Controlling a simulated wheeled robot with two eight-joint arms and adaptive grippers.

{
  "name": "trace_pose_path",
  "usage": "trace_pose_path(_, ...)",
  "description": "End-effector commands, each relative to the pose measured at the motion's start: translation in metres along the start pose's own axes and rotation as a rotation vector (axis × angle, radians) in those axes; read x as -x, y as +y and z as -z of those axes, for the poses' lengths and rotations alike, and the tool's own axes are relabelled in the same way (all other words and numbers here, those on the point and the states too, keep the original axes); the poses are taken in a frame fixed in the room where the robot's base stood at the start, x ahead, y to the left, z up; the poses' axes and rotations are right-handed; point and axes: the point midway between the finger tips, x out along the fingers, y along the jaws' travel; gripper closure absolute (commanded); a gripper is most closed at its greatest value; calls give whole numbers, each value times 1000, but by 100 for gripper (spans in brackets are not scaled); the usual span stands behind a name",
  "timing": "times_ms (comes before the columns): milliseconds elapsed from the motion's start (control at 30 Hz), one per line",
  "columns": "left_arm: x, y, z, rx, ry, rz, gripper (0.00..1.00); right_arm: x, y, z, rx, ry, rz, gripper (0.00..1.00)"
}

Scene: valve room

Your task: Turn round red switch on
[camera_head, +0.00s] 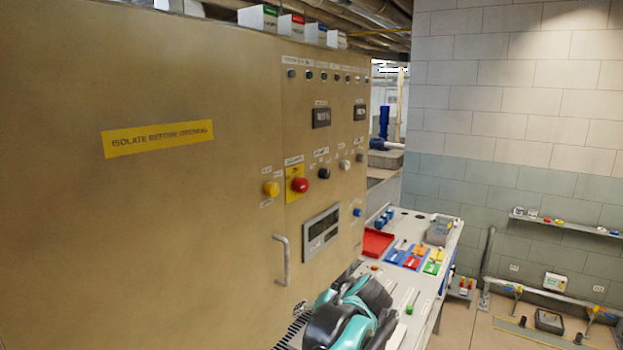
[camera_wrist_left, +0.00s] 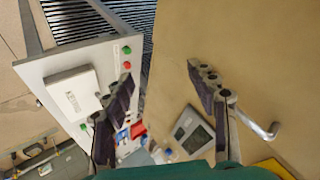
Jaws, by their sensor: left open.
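The round red switch (camera_head: 300,185) is a red knob on a yellow plate (camera_head: 292,194), on the right part of the tan cabinet front (camera_head: 150,220). I cannot make it out in the wrist view; only a yellow patch (camera_wrist_left: 276,168) shows at the lower right edge there. My left arm shows at the bottom of the head view, below and to the right of the switch. In the wrist view, my left gripper (camera_wrist_left: 166,85) has its dark fingers spread wide with nothing between them. It is apart from the switch. My right gripper is not in view.
A metal handle (camera_head: 284,262) and a grey display (camera_head: 321,230) sit below the switch. A yellow knob (camera_head: 271,189) is to its left and a black knob (camera_head: 324,173) to its right. A bench with a red tray (camera_head: 377,243) stands beyond the cabinet.

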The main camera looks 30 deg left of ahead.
Motion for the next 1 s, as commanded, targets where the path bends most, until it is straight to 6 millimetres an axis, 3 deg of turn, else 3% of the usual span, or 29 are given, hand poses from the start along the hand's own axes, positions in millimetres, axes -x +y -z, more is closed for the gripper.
trace_pose_path(33, 14, -20, 38, 8, 0, 62, 42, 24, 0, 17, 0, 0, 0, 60)
trace_pose_path(200, 30, -68, 136, 62, 20, 314, 42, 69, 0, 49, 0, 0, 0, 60)
trace_pose_path(400, 53, -105, 233, 150, 92, 604, 42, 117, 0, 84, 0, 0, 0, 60)
trace_pose_path(500, 63, -113, 264, 193, 138, 722, 42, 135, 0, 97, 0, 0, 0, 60)
trace_pose_path(700, 74, -117, 292, 246, 202, 855, 42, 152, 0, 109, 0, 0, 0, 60)
trace_pose_path(867, 68, -123, 295, 256, 213, 878, 42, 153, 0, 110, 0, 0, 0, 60)
trace_pose_path(1000, 55, -140, 296, 256, 212, 878, 42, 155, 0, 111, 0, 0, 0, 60)
